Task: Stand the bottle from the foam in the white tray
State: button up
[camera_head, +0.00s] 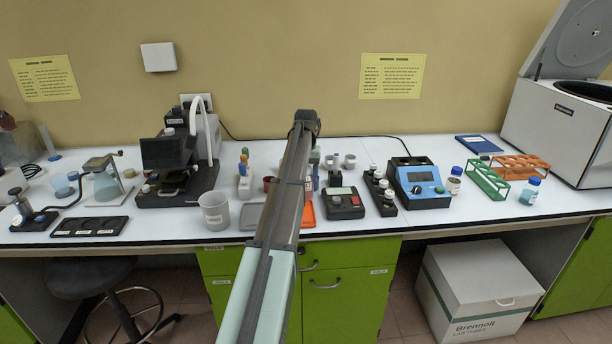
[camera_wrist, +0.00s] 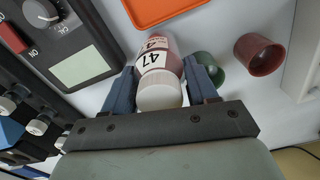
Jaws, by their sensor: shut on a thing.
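My gripper (camera_wrist: 160,70) is shut on a small bottle (camera_wrist: 158,92) with a white cap, a reddish body and a white label reading 47. In the wrist view its cap faces the camera and its body points away, between the two blue fingers. Whether its base touches the bench cannot be told. In the head view my arm mostly hides the gripper. The black foam (camera_head: 381,200) holds several white-capped bottles, right of my arm; part of it shows at the wrist view's left edge. A pale tray (camera_head: 252,217), likely the white tray, lies just left of my arm, partly hidden.
A dark meter with a knob (camera_head: 345,204) stands between my arm and the foam. An orange tray (camera_wrist: 165,8) lies near the gripper. A red cup (camera_wrist: 258,54) and a green one (camera_wrist: 208,67) stand beside the held bottle. A beaker (camera_head: 214,212) stands left of the pale tray.

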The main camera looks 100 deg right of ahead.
jog(key=shift+f, duration=0.15)
jog(key=o, duration=1.2)
jog(key=shift+c, duration=0.2)
notch_tip(320, 180, up, 11)
jog(key=shift+r, duration=0.2)
jog(key=shift+o, duration=0.5)
jog(key=shift+r, duration=0.45)
